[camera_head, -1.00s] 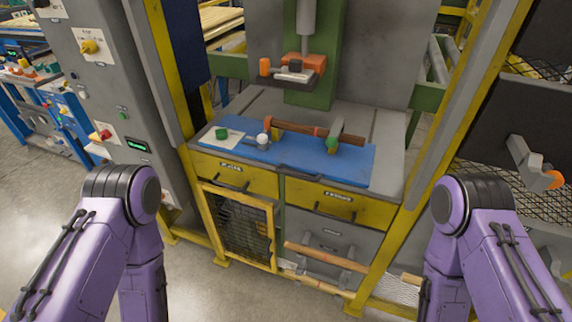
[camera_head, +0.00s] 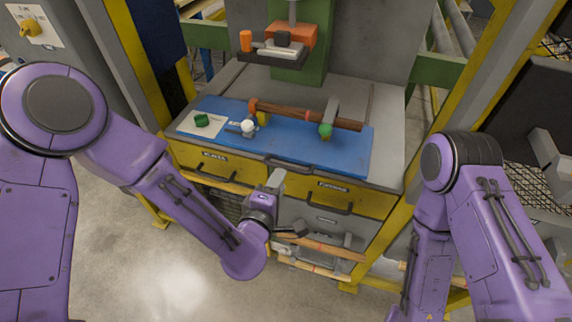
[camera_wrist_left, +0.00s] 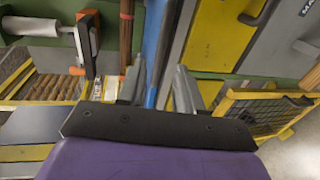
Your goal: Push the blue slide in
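The blue slide (camera_head: 220,109) is a flat blue plate on the machine's grey bed, with a dark handle (camera_head: 287,165) along its front edge. A turned brown wooden piece (camera_head: 300,117) lies across it. My left gripper (camera_head: 275,183) is in front of the slide, near the handle and the drawer fronts; whether it touches anything is unclear. In the left wrist view the left gripper (camera_wrist_left: 158,86) has its two fingers apart with nothing clearly held, and a blue strip of the slide (camera_wrist_left: 153,40) shows beyond them. My right gripper is out of sight below its arm.
Below the slide are yellow drawers with dark handles, one at the left (camera_head: 205,166) and one at the right (camera_head: 350,197). An orange and grey press head (camera_head: 285,45) hangs above the slide. Yellow posts (camera_head: 150,70) flank the machine.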

